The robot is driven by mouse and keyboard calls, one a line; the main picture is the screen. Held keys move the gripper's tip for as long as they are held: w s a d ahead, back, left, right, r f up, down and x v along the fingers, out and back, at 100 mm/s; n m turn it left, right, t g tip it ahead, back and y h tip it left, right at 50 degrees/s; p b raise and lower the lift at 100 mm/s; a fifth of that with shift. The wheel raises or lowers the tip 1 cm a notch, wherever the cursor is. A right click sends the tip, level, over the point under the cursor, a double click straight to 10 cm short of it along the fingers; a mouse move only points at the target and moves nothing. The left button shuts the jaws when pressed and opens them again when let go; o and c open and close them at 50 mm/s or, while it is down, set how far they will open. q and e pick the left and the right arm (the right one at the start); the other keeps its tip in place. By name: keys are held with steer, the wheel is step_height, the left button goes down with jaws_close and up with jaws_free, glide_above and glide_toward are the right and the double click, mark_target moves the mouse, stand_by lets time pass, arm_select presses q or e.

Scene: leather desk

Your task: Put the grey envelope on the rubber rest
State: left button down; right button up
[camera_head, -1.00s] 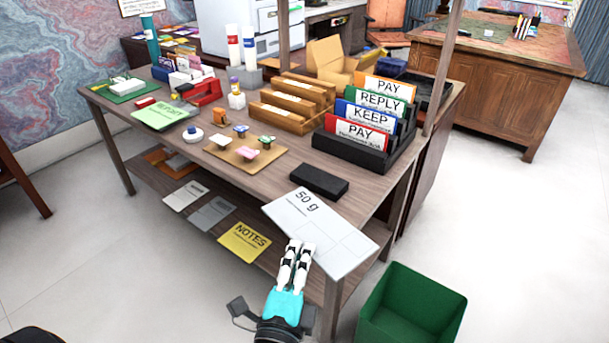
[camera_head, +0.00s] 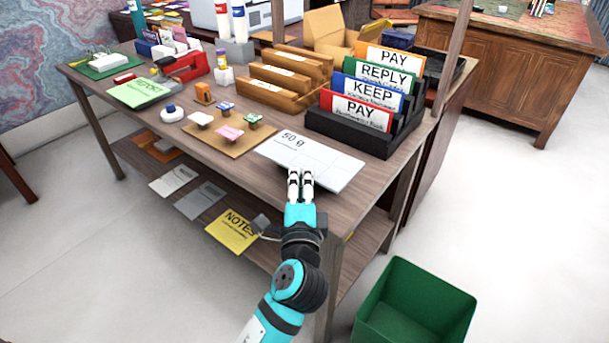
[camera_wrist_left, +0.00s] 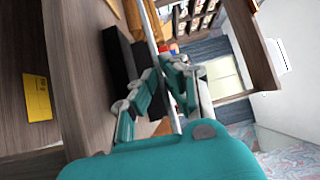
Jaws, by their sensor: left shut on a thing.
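The grey envelope (camera_head: 325,163), a pale flat sheet marked "50 g", lies nearly level over the front right part of the desk (camera_head: 210,163). My left gripper (camera_head: 301,176) is shut on its near edge. In the left wrist view the envelope (camera_wrist_left: 150,22) shows edge-on as a thin strip between the fingers (camera_wrist_left: 160,85). In the head view the envelope hides the rest. My right gripper is not in view.
A black rack (camera_head: 352,132) with labelled folders stands just behind the envelope. A cork board (camera_head: 228,137) with small pieces lies to its left. A green bin (camera_head: 412,310) stands on the floor at right. A lower shelf holds a yellow notes sheet (camera_head: 230,232).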

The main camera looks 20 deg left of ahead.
mark_target(304, 164)
arm_select(q)
steer(key=x, duration=0.5)
steer(key=shift+w+d+f, duration=0.25)
steer(key=shift+w+f, duration=0.15)
steer(key=shift+f, duration=0.3)
step_height(304, 164, down, 3)
steer(key=shift+r+b, duration=0.1)
steer(key=shift+b, duration=0.65)
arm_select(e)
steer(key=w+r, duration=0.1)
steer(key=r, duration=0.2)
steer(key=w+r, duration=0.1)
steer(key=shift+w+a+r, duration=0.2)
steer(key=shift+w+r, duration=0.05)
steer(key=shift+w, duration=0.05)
arm_select(q)
steer(key=shift+f, duration=0.2)
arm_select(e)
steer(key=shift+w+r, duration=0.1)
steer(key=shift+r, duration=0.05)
arm_select(q)
steer(key=shift+f, duration=0.1)
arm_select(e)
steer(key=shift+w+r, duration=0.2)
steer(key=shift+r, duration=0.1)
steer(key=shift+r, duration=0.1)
